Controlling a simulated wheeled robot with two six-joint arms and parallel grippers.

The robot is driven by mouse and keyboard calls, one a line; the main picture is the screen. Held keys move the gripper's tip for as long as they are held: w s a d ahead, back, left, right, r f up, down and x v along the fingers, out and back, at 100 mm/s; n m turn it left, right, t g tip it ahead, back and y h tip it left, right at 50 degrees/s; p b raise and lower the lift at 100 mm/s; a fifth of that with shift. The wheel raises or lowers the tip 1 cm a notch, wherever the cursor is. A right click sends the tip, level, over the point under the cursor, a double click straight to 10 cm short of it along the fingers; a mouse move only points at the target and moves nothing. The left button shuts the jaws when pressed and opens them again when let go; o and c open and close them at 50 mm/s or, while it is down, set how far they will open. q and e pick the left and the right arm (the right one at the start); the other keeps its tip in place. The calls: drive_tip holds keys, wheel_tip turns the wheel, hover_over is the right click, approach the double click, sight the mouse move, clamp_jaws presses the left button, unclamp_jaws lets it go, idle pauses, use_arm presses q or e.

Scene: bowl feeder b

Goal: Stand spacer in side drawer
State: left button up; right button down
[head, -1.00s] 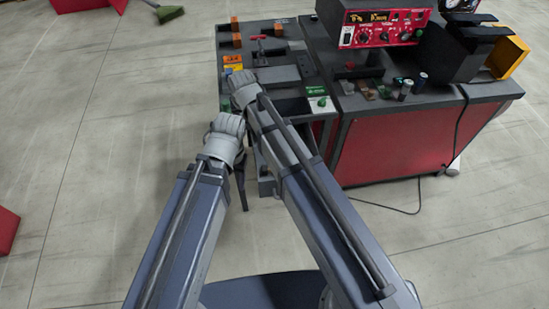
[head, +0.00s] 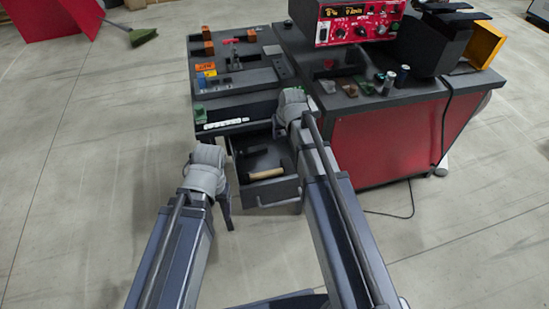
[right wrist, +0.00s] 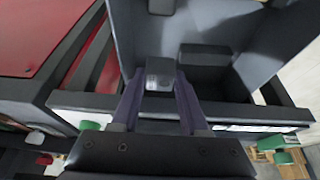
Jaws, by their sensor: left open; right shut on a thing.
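My right gripper (right wrist: 160,112) is shut on the spacer (right wrist: 160,78), a small grey piece with a pale face, seen between the fingertips in the right wrist view. In the head view my right gripper (head: 281,133) is at the upper right of the open side drawer (head: 282,192), and the spacer cannot be made out. The drawer's grey interior also fills the upper part of the right wrist view (right wrist: 232,28). Whether the spacer touches the drawer floor cannot be told. My left gripper (head: 227,212) is open and apart from the drawer, on its left, fingers pointing down.
A dark block (head: 255,158) and a tan cylindrical piece (head: 267,173) lie in the drawer. A red-sided cabinet (head: 385,145) stands right.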

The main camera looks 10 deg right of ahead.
wheel_tip(320, 180, down, 6)
drive_tip(key=b, duration=0.4)
drive_tip(key=shift+r+b, duration=0.25)
drive_tip(key=shift+b, duration=0.05)
drive_tip(key=shift+f, duration=0.1)
wheel_tip(320, 180, down, 3)
drive_tip(key=b, duration=0.3)
drive_tip(key=shift+f+b, duration=0.2)
drive_tip(key=shift+b, duration=0.15)
drive_tip(key=shift+f, duration=0.25)
drive_tip(key=shift+c, duration=2.1)
unclamp_jaws()
drive_tip(key=shift+r, duration=0.1)
drive_tip(key=p+v, duration=1.1)
drive_tip(key=v, duration=0.1)
drive_tip(key=shift+r, duration=0.25)
